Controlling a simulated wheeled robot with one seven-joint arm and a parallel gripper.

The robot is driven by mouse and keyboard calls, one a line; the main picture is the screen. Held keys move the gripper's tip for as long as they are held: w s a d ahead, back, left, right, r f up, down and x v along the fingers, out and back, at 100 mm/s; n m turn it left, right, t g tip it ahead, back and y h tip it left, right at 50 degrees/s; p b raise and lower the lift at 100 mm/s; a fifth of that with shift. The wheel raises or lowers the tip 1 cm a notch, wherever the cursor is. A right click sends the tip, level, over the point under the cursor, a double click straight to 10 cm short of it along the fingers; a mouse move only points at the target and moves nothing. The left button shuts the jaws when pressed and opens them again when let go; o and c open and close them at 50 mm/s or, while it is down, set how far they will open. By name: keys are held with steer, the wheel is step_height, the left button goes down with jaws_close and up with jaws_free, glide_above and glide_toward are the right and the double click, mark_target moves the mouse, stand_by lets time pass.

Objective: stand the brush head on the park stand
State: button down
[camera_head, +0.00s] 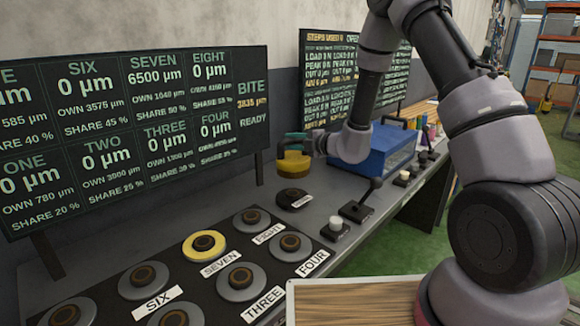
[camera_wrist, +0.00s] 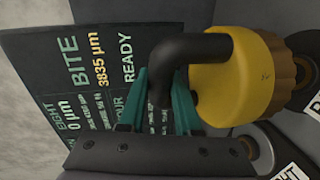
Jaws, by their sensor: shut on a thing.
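The brush head (camera_head: 293,166) is a yellow round cap with a brown lower part and a black bent handle. It hangs in the air above the bench in the head view. In the wrist view the brush head (camera_wrist: 225,85) lies right of the jaws. My gripper (camera_head: 298,142) has teal fingers, and in the wrist view the gripper (camera_wrist: 168,105) is shut on the black handle. A dark round stand (camera_head: 291,197) with a white label, apparently the park stand, is just below the brush head and apart from it. Its label is too small to read.
Grey round pads with brown knobs fill the near bench, including EIGHT (camera_head: 251,219) and a yellow-ringed SEVEN (camera_head: 204,246). A lever box (camera_head: 356,211) and a white-knob box (camera_head: 335,230) stand right of the stand. A blue case (camera_head: 385,151) is behind; screens (camera_head: 130,120) line the wall.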

mark_target(293, 165)
steer(key=shift+a+f, duration=0.1)
steer(key=shift+f, duration=3.95)
steer(key=shift+f, duration=0.1)
steer(key=c, duration=0.6)
jaws_free()
steer(key=shift+f, duration=0.1)
